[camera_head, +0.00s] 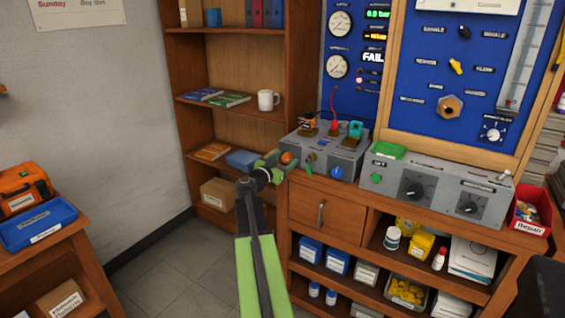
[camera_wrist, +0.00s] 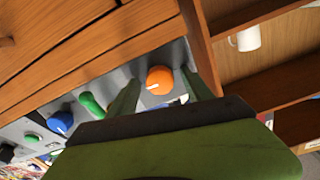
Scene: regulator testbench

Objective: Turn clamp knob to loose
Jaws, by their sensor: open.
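An orange round knob (camera_head: 287,157) with a white mark sits on the front of a grey box at the left end of the workbench. I cannot read which knob is the clamp knob. My gripper (camera_head: 279,164) is open at this orange knob. In the wrist view the orange knob (camera_wrist: 159,79) shows between the two spread fingers (camera_wrist: 162,92); I cannot tell whether either finger touches it. To its right on the box, in the head view, are a green lever (camera_head: 309,164) and a blue knob (camera_head: 337,173).
A clamped regulator assembly (camera_head: 330,126) stands on the grey box. A second grey box (camera_head: 437,186) with black dials is to the right. A wooden shelf (camera_head: 226,103) with a white mug (camera_head: 268,100) stands behind on the left. A wooden drawer (camera_head: 326,216) lies below the box.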

